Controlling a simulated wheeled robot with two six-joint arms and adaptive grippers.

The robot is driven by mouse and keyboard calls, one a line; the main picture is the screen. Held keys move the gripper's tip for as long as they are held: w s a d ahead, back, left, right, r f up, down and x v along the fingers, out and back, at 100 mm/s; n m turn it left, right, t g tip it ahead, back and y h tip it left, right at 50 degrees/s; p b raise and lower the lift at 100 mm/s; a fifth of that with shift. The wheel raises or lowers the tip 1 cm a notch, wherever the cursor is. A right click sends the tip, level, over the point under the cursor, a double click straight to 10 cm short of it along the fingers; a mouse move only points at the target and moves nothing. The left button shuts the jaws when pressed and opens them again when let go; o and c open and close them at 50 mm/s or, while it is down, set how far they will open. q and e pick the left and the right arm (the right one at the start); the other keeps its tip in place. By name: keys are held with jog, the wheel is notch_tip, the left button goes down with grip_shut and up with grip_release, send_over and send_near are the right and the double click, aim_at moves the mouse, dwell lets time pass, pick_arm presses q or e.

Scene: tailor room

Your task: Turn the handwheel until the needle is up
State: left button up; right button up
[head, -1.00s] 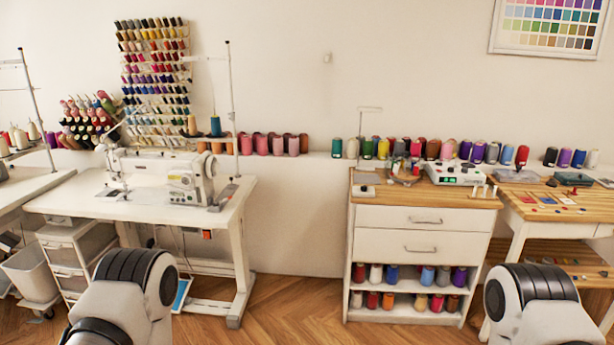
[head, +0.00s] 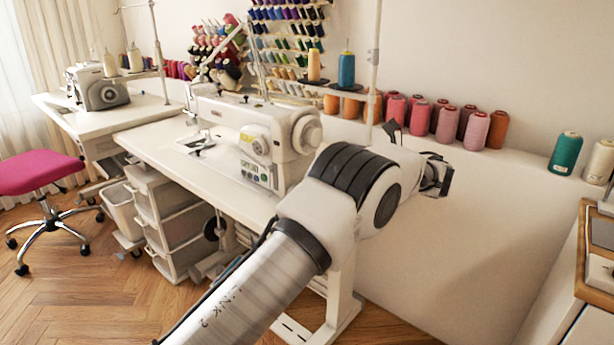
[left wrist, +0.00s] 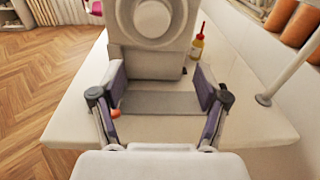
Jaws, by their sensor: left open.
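The white sewing machine (head: 240,125) stands on its white table. Its round handwheel (head: 306,134) is at the right end of the machine. In the left wrist view the handwheel (left wrist: 152,18) faces me at the top, beyond my fingers. My left gripper (head: 437,176) is to the right of the machine, past the end of the table in the head view. In the left wrist view my left gripper (left wrist: 160,84) is open and empty, its fingers apart and short of the handwheel. The needle is too small to make out. My right gripper is not in view.
A yellow bottle with a red cap (left wrist: 198,43) stands beside the machine, right of my fingers. Coloured thread spools (head: 440,115) line the wall ledge. A pink chair (head: 40,173) stands at left.

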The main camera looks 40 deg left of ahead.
aim_at(318, 137)
pick_arm(q)
jog(key=shift+n+g+y, duration=0.3)
jog(key=shift+y, duration=0.1)
jog(key=a+r, duration=0.1)
jog(key=a, duration=0.4)
jog(key=a+r+b, duration=0.1)
jog(key=a, duration=0.1)
jog(key=shift+s+a+r, duration=0.15)
jog(key=shift+a+r, duration=0.15)
jog(key=shift+a, duration=0.05)
jog(key=shift+a+r, duration=0.15)
jog(key=shift+a, duration=0.05)
jog(key=c, duration=1.2)
